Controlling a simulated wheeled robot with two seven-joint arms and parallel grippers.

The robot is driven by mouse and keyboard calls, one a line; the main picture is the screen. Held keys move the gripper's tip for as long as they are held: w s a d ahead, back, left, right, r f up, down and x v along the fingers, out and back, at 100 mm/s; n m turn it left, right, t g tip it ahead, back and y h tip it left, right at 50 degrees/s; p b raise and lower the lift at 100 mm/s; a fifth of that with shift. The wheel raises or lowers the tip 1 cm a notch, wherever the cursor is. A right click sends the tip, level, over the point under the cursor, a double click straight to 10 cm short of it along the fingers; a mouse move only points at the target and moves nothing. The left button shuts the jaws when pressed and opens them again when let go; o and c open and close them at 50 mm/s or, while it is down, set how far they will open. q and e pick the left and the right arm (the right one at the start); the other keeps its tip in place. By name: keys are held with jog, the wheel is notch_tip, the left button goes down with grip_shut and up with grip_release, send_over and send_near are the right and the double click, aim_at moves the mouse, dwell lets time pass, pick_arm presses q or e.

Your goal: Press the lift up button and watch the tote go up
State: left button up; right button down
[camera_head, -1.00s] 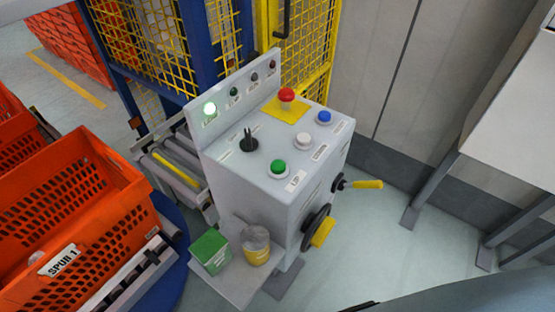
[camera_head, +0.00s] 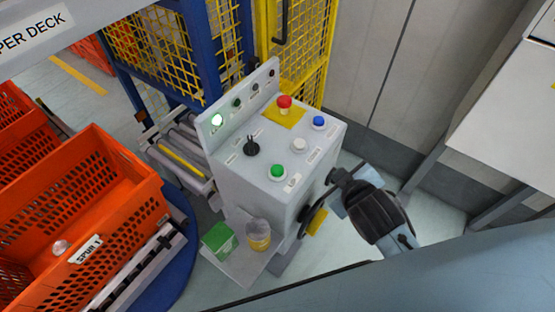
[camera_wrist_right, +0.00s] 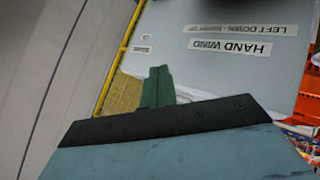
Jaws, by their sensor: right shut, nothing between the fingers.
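The grey control box (camera_head: 235,180) stands in the middle of the head view. On its sloped top, a green button (camera_head: 277,171) with a small label sits near the front edge, beside a white button (camera_head: 298,145). My right arm's dark wrist (camera_head: 378,210) is to the right of the box, below button level and apart from the green button. In the right wrist view my right gripper (camera_wrist_right: 157,85) is shut and empty, facing the box's side with its HAND WIND label (camera_wrist_right: 231,48). An orange tote (camera_head: 130,210) marked SPUR 1 stands at the left. My left gripper is out of view.
The panel also has a red button (camera_head: 284,102), a blue button (camera_head: 319,122), a black switch (camera_head: 251,147) and a lit lamp (camera_head: 216,121). A low shelf holds a green box (camera_head: 219,241) and a jar (camera_head: 258,236). A caged lift frame stands behind.

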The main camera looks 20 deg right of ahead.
jog(key=w+a+r+n+t+y, duration=0.1)
jog(key=w+r+n+t, duration=0.3)
jog(key=r, duration=0.5)
jog(key=w+a+r+n+t+y, duration=0.1)
jog(key=w+a+r+n+t, duration=0.2)
jog(key=r, duration=0.5)
jog(key=a+r+n+t+y, duration=0.45)
jog(key=r+n+y, duration=0.4)
jog(key=n, duration=0.25)
jog(key=s+a+n+g+y, duration=0.2)
jog(key=a+n+g+y, duration=0.35)
jog(key=n, duration=0.55)
jog(key=s+a+n+g+y, duration=0.35)
jog(key=a+n+g, duration=0.2)
jog(key=n, duration=0.45)
jog(key=w+d+f+n+g+h, duration=0.1)
jog(key=d+f+n+g+h, duration=0.1)
jog(key=f+n+h, duration=0.3)
jog(key=w+d+f+n+g+h+p, duration=0.1)
jog(key=w+d+f+n+g+h, duration=0.1)
jog(key=d+f+n+h, duration=0.3)
jog(key=shift+w+f+n+g, duration=0.3)
jog(key=shift+f+g, duration=0.05)
jog(key=shift+f, duration=0.5)
